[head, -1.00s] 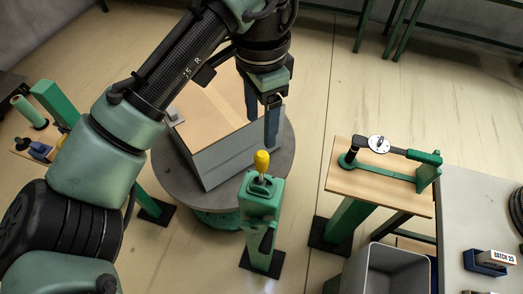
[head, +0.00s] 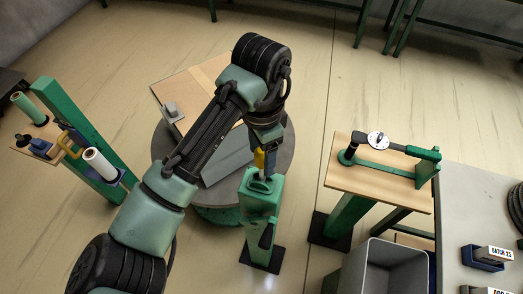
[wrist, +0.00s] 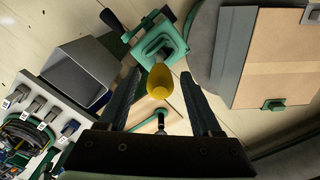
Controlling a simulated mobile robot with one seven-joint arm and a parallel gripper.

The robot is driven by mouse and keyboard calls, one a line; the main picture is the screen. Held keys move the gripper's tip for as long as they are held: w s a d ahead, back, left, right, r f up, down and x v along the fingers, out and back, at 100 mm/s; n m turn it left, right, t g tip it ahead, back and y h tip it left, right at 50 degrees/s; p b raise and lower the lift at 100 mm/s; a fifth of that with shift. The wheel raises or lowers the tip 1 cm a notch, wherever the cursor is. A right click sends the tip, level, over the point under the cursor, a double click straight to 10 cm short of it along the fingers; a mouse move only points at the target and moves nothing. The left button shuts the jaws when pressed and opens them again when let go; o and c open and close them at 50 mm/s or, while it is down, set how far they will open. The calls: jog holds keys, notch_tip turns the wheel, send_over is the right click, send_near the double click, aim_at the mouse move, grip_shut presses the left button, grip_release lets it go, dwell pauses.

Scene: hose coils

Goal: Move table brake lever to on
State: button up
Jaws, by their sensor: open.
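The brake lever has a yellow knob (head: 259,158) on top of a green pedestal (head: 261,205) beside the round grey turntable (head: 285,165). In the wrist view the yellow knob (wrist: 159,82) shows between the two dark fingers, and the lever's green housing (wrist: 158,45) lies beyond it. My gripper (head: 264,160) is open around the knob from above, with no clear contact on either side. In the head view the fingers partly hide the knob and the lever's stem. The lever's on and off marks cannot be read.
A box with a cardboard top (head: 172,88) sits on the turntable, close behind my arm. A wooden-topped stand (head: 375,190) with a green clamp tool is to the right. A grey bin (head: 380,268) and a grey table (head: 470,215) are at the lower right.

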grip_shut()
dwell(1.3)
